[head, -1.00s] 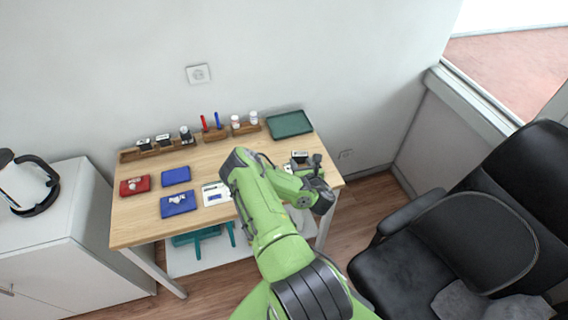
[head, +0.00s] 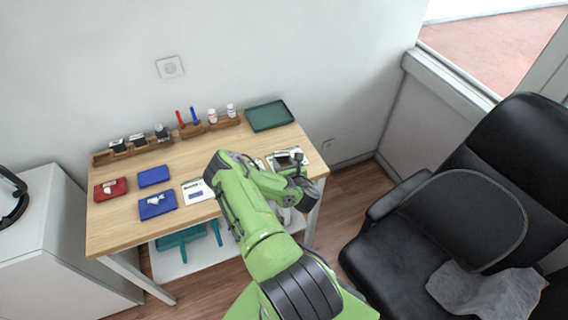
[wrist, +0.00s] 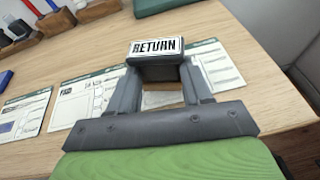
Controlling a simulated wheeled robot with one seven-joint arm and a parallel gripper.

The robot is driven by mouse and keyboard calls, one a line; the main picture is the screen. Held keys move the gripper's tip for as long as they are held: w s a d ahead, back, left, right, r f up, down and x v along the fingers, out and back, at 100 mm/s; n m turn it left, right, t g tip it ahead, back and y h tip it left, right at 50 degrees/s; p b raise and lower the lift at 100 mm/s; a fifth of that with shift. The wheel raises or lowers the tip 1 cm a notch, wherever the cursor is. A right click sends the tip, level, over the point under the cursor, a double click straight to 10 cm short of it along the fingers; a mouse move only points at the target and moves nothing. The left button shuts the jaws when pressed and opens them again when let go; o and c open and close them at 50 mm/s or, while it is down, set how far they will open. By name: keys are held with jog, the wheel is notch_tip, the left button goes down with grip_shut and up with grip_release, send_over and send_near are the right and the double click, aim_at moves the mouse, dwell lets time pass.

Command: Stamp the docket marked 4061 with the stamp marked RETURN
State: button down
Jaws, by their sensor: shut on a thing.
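My gripper (wrist: 162,92) is shut on the stamp marked RETURN (wrist: 155,47), whose label faces the wrist camera. In the head view the stamp (head: 290,154) is near the right end of the desk, over or close to a white docket (head: 304,159). The wrist view shows a docket at left (wrist: 22,116), one left of the fingers (wrist: 75,107) and a paper right of them (wrist: 220,70). No docket number is legible, so I cannot tell which is 4061. The stamp's underside is hidden, and I cannot tell whether it touches paper.
A red pad (head: 111,188) and two blue pads (head: 153,176) (head: 157,206) lie on the left of the desk (head: 120,228). A wooden rack (head: 101,158) with stamps stands at the back left. A green tray (head: 269,116) lies at the back right. A black chair (head: 445,235) stands at right.

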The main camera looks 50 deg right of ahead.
jog(key=shift+f+b, duration=0.4)
jog(key=shift+b, duration=0.05)
dwell(0.5)
jog(key=shift+r+p, duration=2.4)
jog(key=shift+r, duration=0.65)
